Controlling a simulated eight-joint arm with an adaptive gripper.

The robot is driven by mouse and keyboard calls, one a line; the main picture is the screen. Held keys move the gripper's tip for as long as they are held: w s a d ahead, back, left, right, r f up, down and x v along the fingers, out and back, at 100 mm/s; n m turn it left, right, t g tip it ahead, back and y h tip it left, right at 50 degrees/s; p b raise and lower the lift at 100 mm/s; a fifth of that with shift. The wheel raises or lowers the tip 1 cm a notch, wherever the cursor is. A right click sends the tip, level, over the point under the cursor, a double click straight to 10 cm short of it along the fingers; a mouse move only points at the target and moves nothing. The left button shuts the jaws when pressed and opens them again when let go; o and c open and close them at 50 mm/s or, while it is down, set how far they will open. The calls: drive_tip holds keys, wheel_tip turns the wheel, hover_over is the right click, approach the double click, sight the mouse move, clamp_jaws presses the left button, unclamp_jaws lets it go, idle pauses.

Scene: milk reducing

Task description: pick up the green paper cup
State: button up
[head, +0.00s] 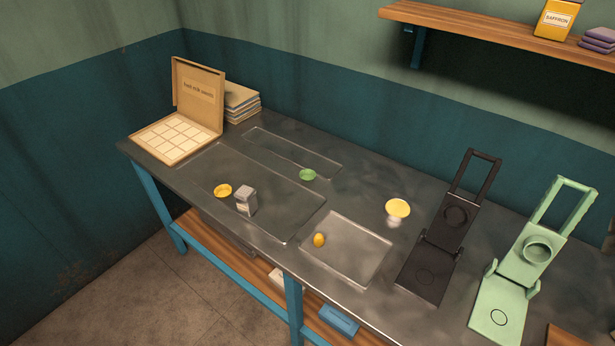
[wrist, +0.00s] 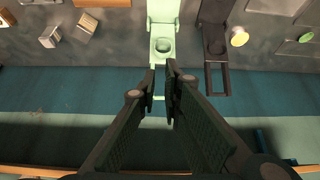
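The green cup (head: 308,175) looks small and low. It stands on the metal table near the right end of the long narrow recess in the head view. A green round shape, probably the same cup, shows at the upper right of the wrist view (wrist: 305,37). My gripper (wrist: 164,82) shows only in the wrist view. Its dark fingers converge, with a narrow gap between the tips. Nothing is seen held between them. The green cup lies well to the right of the fingertips in that view, apart from them.
A small orange-yellow object (head: 319,240) lies in the square recess. A black press (head: 440,240) and green press (head: 520,270) stand at right; an open box (head: 205,100) is at left.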

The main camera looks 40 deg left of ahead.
drive_tip(key=w+a+r+g+p, duration=0.2)
drive_tip(key=w+a+r, duration=0.4)
drive_tip(key=w+a, duration=0.35)
drive_tip(key=w+a+r+g+p, duration=0.1)
drive_tip(key=w+a+r+p, duration=0.1)
drive_tip(key=w+a+r, duration=0.55)
drive_tip(key=w+a+f+g+h+p, duration=0.1)
drive_tip(key=w+a, duration=0.2)
drive_tip(key=a, duration=0.7)
drive_tip(key=w+a+f+n+g+p, duration=0.1)
drive_tip(key=w+a+f, duration=0.15)
drive_tip(key=a, duration=0.85)
drive_tip(key=w+a+f+h+p, duration=0.1)
drive_tip(key=w+a, duration=0.3)
drive_tip(key=a, duration=0.6)
drive_tip(key=s+a+f+h+p, duration=0.1)
drive_tip(key=s+a+f, duration=0.25)
drive_tip(key=a, duration=0.65)
drive_tip(key=s+a+f+h+p, duration=0.15)
drive_tip(key=a+f, duration=0.35)
drive_tip(key=a, duration=0.5)
drive_tip(key=s+a+f+h+p, duration=0.1)
drive_tip(key=s+a+f, duration=0.25)
drive_tip(key=a, duration=0.65)
wheel_tip(320, 180, down, 29)
drive_tip(key=shift+w+d+g, duration=0.2)
drive_tip(key=shift+w+g, duration=0.05)
drive_tip(key=shift+g, duration=0.15)
drive_tip(key=shift+y+b, duration=0.25)
drive_tip(key=shift+b, duration=0.05)
